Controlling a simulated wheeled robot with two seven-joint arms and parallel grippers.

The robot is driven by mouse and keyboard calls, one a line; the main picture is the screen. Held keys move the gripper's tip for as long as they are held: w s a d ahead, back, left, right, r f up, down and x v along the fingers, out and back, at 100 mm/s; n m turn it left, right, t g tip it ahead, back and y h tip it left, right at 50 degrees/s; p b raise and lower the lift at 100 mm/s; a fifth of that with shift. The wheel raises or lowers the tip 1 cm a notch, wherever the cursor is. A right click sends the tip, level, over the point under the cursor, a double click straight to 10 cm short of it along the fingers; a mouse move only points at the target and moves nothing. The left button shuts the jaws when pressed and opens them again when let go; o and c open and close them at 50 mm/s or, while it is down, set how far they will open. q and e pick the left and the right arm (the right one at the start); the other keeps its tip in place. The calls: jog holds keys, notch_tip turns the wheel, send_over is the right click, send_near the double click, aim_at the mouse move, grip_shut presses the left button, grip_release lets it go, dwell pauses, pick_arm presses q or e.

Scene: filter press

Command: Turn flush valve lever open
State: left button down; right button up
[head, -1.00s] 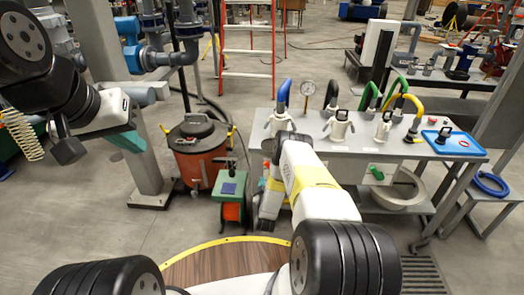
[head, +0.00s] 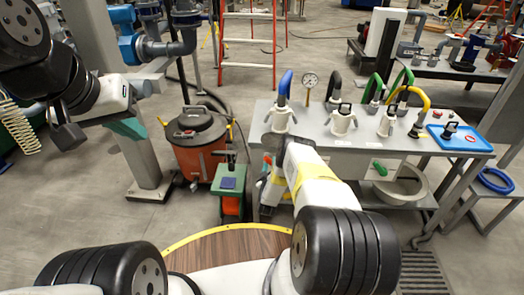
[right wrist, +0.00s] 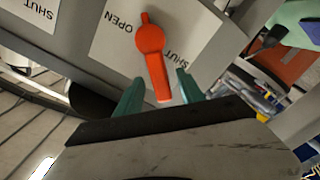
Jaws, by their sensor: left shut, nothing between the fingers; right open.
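In the right wrist view an orange-red valve lever (right wrist: 152,58) stands on a white plate (right wrist: 112,52) marked OPEN and SHUT. Its free end points toward my right gripper (right wrist: 158,77), whose teal fingers are open, one on each side of the lever's lower part. The jaws are apart from each other; I cannot tell whether either finger touches the lever. In the head view my right forearm hides this lever and gripper at the bench's left end. My left gripper (head: 130,128) is shut and empty at the upper left, beside a grey column.
The grey bench (head: 350,150) carries several white fittings with coloured hoses and a blue tray (head: 462,137). A green lever (head: 380,167) is on its front. An orange tub (head: 198,150) and a green-and-orange unit (head: 232,187) stand on the floor left of the bench.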

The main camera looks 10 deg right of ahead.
grip_shut()
dwell(1.4)
